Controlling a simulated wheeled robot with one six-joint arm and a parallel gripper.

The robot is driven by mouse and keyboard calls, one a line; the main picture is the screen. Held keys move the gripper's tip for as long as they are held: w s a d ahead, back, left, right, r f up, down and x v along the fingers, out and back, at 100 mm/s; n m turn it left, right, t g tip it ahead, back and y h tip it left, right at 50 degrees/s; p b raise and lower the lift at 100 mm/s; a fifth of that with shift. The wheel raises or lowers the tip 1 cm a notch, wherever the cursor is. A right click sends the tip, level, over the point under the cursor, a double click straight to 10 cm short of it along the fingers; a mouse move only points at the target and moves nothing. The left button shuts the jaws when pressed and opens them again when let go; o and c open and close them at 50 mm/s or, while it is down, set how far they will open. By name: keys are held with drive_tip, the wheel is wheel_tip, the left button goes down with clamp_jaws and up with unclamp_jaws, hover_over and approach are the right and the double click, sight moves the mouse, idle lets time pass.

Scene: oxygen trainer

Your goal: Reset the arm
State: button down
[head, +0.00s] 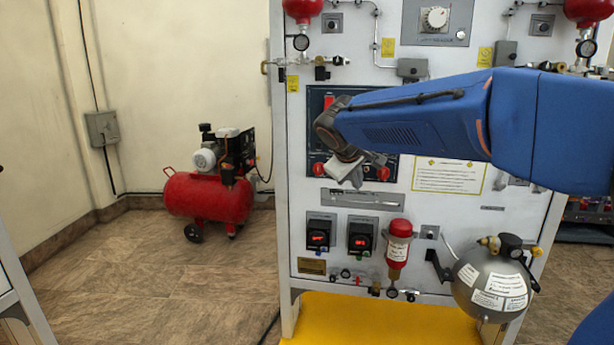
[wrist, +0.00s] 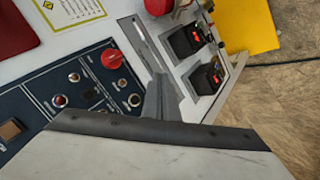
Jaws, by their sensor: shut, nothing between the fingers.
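My gripper (head: 357,181) is at the end of my blue arm, which reaches in from the right in the head view. It hangs in front of the panel of the oxygen trainer (head: 310,270), pointing down and partly covering the dark blue control plate. In the wrist view my gripper (wrist: 160,85) has its fingers together with nothing between them. Beyond the fingertips lies a grey slotted strip (wrist: 141,43), with a red knob (wrist: 112,59) to its left. I cannot tell how far the fingers are from the panel.
Two black controllers with red displays (head: 321,233) and a red cylinder (head: 398,248) sit low on the panel. A grey round tank (head: 490,285) sticks out at lower right. A red compressor (head: 208,197) stands on the floor at left. A yellow platform (head: 375,322) lies below the panel.

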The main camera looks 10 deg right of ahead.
drive_tip(key=s+d+f+m+g+y, duration=0.1)
drive_tip(key=s+f, duration=0.5)
drive_tip(key=s, duration=0.7)
drive_tip(key=s+d+f+m+y, duration=0.1)
drive_tip(key=s+d+f+m, duration=0.2)
drive_tip(key=s, duration=0.9)
drive_tip(key=s+d+f+m+g+y, duration=0.1)
drive_tip(key=s+d+f+m+y, duration=0.1)
drive_tip(key=s+f, duration=0.7)
drive_tip(key=s, duration=0.4)
drive_tip(key=shift+s+f+g, duration=0.3)
drive_tip(key=shift+f, duration=0.1)
drive_tip(key=shift+d, duration=0.1)
idle(0.7)
